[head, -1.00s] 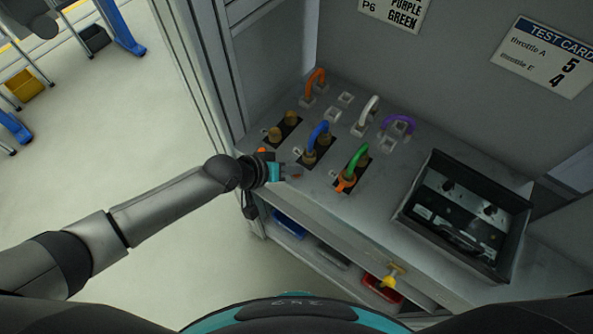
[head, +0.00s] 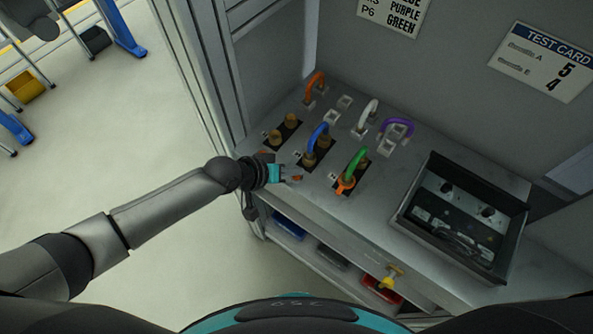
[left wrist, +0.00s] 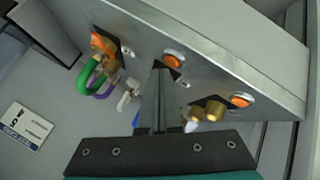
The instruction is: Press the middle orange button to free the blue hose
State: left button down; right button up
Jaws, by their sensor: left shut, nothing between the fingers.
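The blue hose (head: 319,133) arches up from a black plate in the middle of the bench panel. The middle orange button (head: 297,178) is on the near side of that plate, right at my left gripper's fingertips. My left gripper (head: 291,176) is shut and empty. In the left wrist view its shut fingers (left wrist: 160,68) end just beside the middle orange button (left wrist: 173,60); I cannot tell whether they touch. They hide most of the blue hose there. Another orange button (left wrist: 241,101) shows to the right, by brass fittings (left wrist: 213,108). My right gripper is not in view.
The green hose (head: 356,158), with an orange part at its near end, stands just right of the blue one. Orange (head: 315,85), white (head: 370,112) and purple (head: 400,123) hoses are behind. An open black box (head: 462,215) sits at right. Bins fill the shelf below.

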pick_arm(q)
jog(key=shift+r, duration=0.25)
notch_tip(320, 180, up, 5)
jog(key=p, duration=0.5)
dwell(0.3)
dwell(0.4)
